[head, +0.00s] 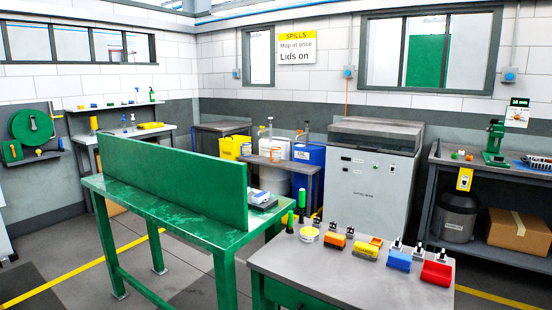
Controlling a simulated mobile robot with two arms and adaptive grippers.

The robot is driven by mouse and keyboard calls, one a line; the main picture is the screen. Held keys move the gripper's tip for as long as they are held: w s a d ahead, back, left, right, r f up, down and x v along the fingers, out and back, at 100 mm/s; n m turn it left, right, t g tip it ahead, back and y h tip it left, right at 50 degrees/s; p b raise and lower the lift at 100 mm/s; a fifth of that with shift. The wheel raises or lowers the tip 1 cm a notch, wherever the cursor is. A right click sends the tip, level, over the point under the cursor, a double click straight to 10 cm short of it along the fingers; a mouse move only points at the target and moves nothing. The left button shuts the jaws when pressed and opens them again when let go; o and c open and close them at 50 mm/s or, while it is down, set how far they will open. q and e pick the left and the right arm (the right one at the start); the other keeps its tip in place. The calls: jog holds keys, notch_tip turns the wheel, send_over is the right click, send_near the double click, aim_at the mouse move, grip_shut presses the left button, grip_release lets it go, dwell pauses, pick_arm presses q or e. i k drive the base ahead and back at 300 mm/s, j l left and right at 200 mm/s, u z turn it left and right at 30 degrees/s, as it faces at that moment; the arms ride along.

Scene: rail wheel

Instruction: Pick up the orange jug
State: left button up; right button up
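I cannot make out anything that is clearly an orange jug. A small upright yellow-orange container (94,124) stands on the bench at the left wall, too small to identify. A small orange block-like item (335,240) lies on the grey-topped table at the front right, with an orange and yellow item (367,249) beside it. Neither of my grippers is in view.
A green table (190,230) with a tall green panel (175,175) stands at the front left. The front grey-topped table (340,284) holds a blue item (399,260) and a red item (437,273). A grey cabinet (370,185) stands behind; floor is open at left.

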aim_at(275, 154)
jog(key=i+j+u, duration=0.3)
jog(key=u, duration=0.15)
jog(key=i+u, duration=0.85)
jog(key=i+l+u, duration=0.2)
jog(key=i+u, duration=0.4)
jog(key=i, duration=3.5)
jog(key=i+z, duration=0.2)
jog(key=i, duration=0.4)
jog(key=i+j+z, duration=0.15)
jog(key=i, duration=0.4)
jog(key=i+j+z, duration=0.2)
jog(key=i, duration=0.4)
jog(key=i+l+z, duration=0.2)
jog(key=z, duration=0.3)
jog(key=i+z, duration=0.75)
jog(key=z, duration=0.2)
jog(key=i+j+z, duration=0.15)
jog(key=i+z, duration=0.2)
jog(key=z, duration=0.15)
jog(key=i+l+z, duration=0.15)
jog(key=i, duration=0.7)
jog(key=i+l+z, duration=0.15)
jog(key=i, duration=0.75)
jog(key=i+l+u, duration=0.15)
jog(key=i+l, duration=0.25)
jog(key=i+l+u, duration=0.15)
jog(key=i+l, duration=0.3)
jog(key=i+l+u, duration=0.15)
jog(key=i+l, duration=0.2)
jog(key=l, duration=0.2)
